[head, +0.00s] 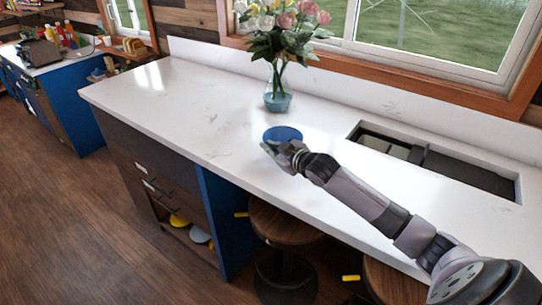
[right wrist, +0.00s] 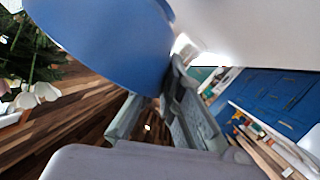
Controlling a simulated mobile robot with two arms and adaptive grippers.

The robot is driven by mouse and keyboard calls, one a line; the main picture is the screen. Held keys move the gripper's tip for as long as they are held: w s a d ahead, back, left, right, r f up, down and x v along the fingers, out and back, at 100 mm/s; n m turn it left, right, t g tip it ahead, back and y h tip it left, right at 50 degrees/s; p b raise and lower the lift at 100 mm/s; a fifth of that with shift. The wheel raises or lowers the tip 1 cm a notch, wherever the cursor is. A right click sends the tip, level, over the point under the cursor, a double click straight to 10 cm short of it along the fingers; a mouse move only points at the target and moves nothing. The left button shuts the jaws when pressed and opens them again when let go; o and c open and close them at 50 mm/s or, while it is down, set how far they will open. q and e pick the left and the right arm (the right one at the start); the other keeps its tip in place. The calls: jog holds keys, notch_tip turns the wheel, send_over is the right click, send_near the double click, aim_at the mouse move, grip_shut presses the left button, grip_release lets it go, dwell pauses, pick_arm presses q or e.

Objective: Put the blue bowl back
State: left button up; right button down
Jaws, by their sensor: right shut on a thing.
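The blue bowl (head: 284,132) is over the white countertop (head: 205,110), in front of the flower vase in the head view. My right gripper (head: 284,149) is shut on the near side of the bowl. The right wrist view shows the bowl (right wrist: 105,40) large at the upper left, with its lower edge at the fingers of my right gripper (right wrist: 155,98). I cannot tell whether the bowl touches the countertop. My left gripper is not in view.
A glass vase (head: 278,98) with roses stands behind the bowl. A sink (head: 435,158) is set into the counter to the right. Stools (head: 283,228) stand under the front edge. The counter's left part is clear.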

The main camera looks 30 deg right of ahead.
notch_tip(320, 180, down, 4)
jog(key=shift+r+p, duration=0.25)
jog(key=shift+p, duration=0.1)
jog(key=shift+f, duration=0.15)
jog(key=c, duration=2.2)
grip_release()
jog(key=shift+f, duration=0.2)
jog(key=shift+c, duration=0.2)
jog(key=o, duration=0.5)
jog(key=shift+s+r, duration=0.1)
jog(key=shift+r, duration=0.1)
jog(key=shift+s, duration=0.3)
jog(key=b+v, duration=0.2)
jog(key=v, duration=0.7)
jog(key=shift+s, duration=0.2)
jog(key=shift+r+v, duration=0.2)
jog(key=shift+v, duration=0.75)
